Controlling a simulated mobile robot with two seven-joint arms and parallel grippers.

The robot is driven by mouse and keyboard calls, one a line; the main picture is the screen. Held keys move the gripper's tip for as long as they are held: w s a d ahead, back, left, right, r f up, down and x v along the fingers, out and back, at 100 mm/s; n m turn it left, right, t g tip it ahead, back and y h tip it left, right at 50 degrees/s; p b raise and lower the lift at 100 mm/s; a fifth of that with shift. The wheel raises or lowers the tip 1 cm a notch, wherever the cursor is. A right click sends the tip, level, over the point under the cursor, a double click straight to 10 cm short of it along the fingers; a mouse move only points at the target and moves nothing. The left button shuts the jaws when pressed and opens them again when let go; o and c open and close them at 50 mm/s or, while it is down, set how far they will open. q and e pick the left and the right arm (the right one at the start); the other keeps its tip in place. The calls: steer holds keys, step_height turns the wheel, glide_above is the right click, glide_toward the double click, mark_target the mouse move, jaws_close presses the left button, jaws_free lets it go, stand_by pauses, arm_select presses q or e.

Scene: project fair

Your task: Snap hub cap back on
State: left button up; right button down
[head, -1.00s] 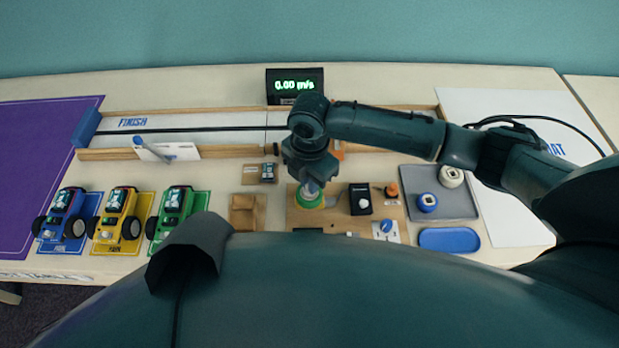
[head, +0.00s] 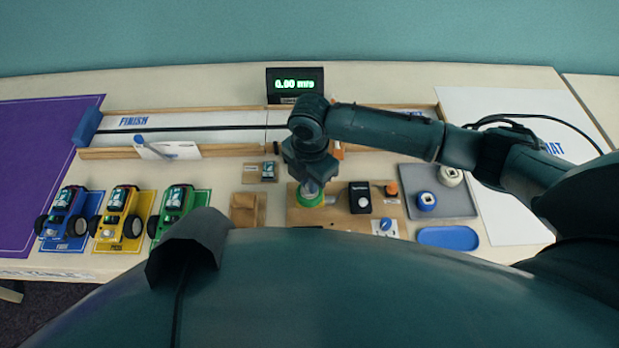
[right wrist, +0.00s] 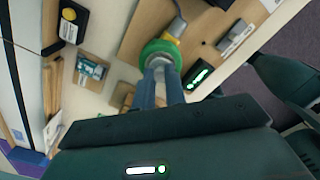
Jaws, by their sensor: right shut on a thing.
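A green round piece (head: 303,199) sits on the wooden board at the front middle, and it also shows in the right wrist view (right wrist: 152,52). My right gripper (head: 312,190) points down at its centre. In the right wrist view its two fingers (right wrist: 160,64) are close together over the middle of the green piece. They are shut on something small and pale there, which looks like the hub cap. The fingers hide most of it, and I cannot tell how it sits in the green piece. My left gripper is not in view.
The wooden board (head: 340,217) also holds a black box (head: 360,197) and an orange knob (head: 391,187). A grey tray (head: 459,207) with a blue and a white round part lies to the right. A blue dish (head: 448,237) is in front. Three toy cars stand at left.

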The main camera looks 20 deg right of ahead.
steer(key=shift+p, duration=0.4)
stand_by(0.5)
steer(key=c, duration=0.9)
jaws_free()
steer(key=shift+r+p, duration=0.9)
steer(key=shift+r, duration=2.6)
jaws_close()
